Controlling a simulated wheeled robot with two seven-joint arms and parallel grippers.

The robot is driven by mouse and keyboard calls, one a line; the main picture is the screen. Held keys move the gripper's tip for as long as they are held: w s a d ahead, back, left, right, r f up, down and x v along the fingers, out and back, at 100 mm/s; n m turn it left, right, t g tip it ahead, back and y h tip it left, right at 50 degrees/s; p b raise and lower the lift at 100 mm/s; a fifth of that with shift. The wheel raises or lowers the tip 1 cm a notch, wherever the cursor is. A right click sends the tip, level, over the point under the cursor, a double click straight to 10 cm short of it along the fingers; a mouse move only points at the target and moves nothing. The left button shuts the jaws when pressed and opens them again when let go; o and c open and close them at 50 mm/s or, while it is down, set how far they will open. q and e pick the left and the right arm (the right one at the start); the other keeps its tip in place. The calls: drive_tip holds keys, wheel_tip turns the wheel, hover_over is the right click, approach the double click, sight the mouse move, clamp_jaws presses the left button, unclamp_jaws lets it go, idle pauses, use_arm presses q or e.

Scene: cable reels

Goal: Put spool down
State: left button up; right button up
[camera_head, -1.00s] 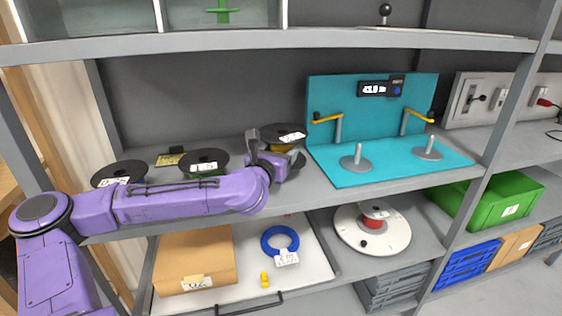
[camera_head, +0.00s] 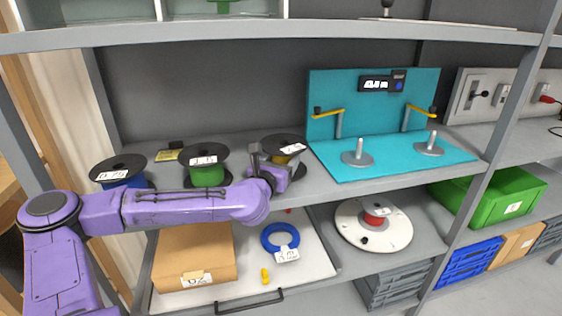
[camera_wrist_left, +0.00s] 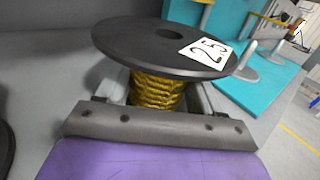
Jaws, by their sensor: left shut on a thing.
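A spool (camera_head: 283,145) with black flanges and yellow winding is at the right end of the row on the middle shelf, left of the teal stand. It also shows upright in the left wrist view (camera_wrist_left: 157,88), with a white label reading 25 on its top flange. My left gripper (camera_head: 278,170) is shut around the yellow core, below the top flange. My right gripper is not in view.
A green spool (camera_head: 207,174) and a blue spool (camera_head: 122,176) stand to the left on the same shelf. The teal stand (camera_head: 350,172) with two upright pegs is close on the right. A cardboard box (camera_head: 195,262) and blue ring (camera_head: 269,240) lie below.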

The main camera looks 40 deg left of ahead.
use_arm(q)
drive_tip(key=o, duration=1.6)
drive_tip(key=shift+s+r+p, duration=0.15)
drive_tip(key=shift+r+p, duration=0.6)
drive_tip(key=shift+p, duration=0.35)
drive_tip(key=v, duration=0.3)
drive_tip(key=b+v, duration=0.1)
drive_tip(key=v, duration=0.5)
drive_tip(key=shift+s+f, duration=0.1)
drive_tip(key=shift+f, duration=0.15)
drive_tip(key=b, duration=0.5)
drive_tip(key=s+b, duration=0.1)
drive_tip(key=b, duration=0.4)
drive_tip(key=shift+s+d+f+b, duration=0.25)
drive_tip(key=shift+s+f+b, duration=0.05)
drive_tip(key=shift+s+d+r+b, duration=0.15)
drive_tip(key=shift+s+r+b, duration=0.1)
drive_tip(key=shift+s+b, duration=0.25)
drive_tip(key=shift+r, duration=0.1)
